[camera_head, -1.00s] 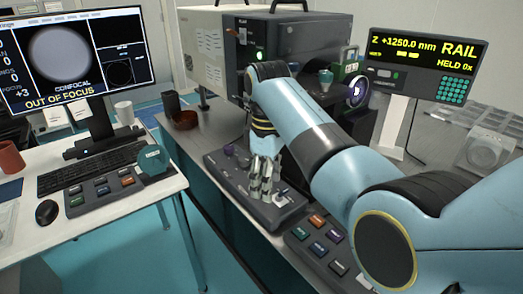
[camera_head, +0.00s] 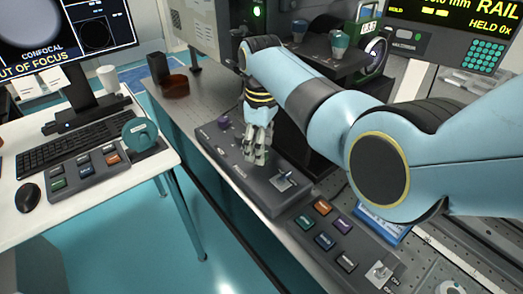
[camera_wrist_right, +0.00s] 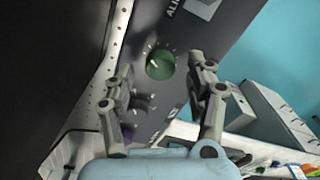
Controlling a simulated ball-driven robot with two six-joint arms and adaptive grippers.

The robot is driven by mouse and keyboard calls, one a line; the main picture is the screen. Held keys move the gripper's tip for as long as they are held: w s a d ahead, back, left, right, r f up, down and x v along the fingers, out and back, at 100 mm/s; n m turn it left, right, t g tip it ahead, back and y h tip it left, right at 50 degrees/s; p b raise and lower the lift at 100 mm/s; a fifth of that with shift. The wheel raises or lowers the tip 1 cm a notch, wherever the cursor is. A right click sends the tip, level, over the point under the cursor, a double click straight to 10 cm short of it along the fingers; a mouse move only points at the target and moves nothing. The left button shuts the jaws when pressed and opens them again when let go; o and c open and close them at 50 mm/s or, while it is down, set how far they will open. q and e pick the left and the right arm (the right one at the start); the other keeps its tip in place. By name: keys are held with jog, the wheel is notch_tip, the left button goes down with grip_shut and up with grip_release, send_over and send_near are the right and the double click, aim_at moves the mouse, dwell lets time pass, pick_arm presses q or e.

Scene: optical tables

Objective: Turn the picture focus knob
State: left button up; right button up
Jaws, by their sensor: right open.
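A green round knob (camera_wrist_right: 160,64) with tick marks sits on a dark control panel (camera_head: 222,152). In the right wrist view it appears between my gripper's two fingers, which stand apart. My right gripper (camera_head: 255,157) is open, pointing down over the panel, with nothing between its fingers. In the head view the fingers hide the green knob. A purple knob (camera_head: 223,121) stands at the panel's far end, and a lever switch (camera_head: 286,181) at its near end. The labels are too small to tell which knob is the picture focus. My left gripper is out of view.
A monitor (camera_head: 95,51) reads out of focus. The left desk carries a keyboard (camera_head: 75,133), a button box (camera_head: 88,172) and a teal round dial (camera_head: 139,132). A second button box (camera_head: 340,228) lies nearer on the bench. A brown dish (camera_head: 174,84) stands behind.

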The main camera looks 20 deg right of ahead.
jog(key=shift+f, duration=0.9)
grip_shut()
